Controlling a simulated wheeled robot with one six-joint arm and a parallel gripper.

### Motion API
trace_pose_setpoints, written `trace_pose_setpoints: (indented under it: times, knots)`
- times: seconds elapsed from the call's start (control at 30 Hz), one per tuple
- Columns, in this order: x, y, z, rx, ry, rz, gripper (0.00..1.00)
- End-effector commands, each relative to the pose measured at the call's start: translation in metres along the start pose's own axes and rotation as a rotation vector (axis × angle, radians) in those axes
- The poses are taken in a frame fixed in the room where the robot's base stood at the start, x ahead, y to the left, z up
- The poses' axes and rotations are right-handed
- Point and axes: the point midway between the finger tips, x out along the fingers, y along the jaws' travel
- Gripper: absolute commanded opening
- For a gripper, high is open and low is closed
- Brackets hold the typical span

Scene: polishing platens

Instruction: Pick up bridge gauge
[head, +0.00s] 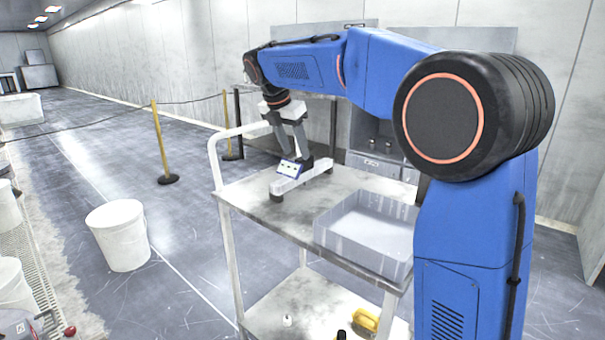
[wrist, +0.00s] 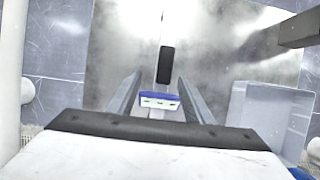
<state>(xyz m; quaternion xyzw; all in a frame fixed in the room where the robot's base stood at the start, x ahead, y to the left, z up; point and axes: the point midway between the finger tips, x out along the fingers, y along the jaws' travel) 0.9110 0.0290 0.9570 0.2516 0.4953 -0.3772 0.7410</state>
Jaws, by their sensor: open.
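The bridge gauge is a pale bar with a small blue-framed display and a dark foot. In the head view the bridge gauge (head: 301,177) lies on the top shelf of a metal cart (head: 262,205). My gripper (head: 291,160) points down right over it, with a finger at either side of the display. In the wrist view the two fingers of my gripper (wrist: 157,95) are apart. The gauge's display (wrist: 160,99) shows between them, and its dark part (wrist: 166,65) lies beyond. I cannot tell whether the fingers touch it.
A clear-walled grey tray (head: 368,232) stands on the cart, right of the gauge. The cart's white handle rail (head: 215,165) rises at its left. A yellow object (head: 365,320) lies on the lower shelf. A white bucket (head: 117,235) stands on the floor at left.

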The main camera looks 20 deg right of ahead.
Motion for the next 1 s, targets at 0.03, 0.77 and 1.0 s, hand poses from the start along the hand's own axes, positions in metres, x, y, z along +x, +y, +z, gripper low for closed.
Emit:
trace_pose_setpoints:
  times: [0.03, 0.77, 1.0]
  knots:
    - [0.01, -0.001, 0.0, 0.0, 0.001, -0.002, 0.47]
    - [0.082, -0.007, 0.004, 0.002, 0.001, -0.002, 0.47]
    - [0.107, -0.007, 0.004, 0.002, 0.001, 0.0, 0.47]
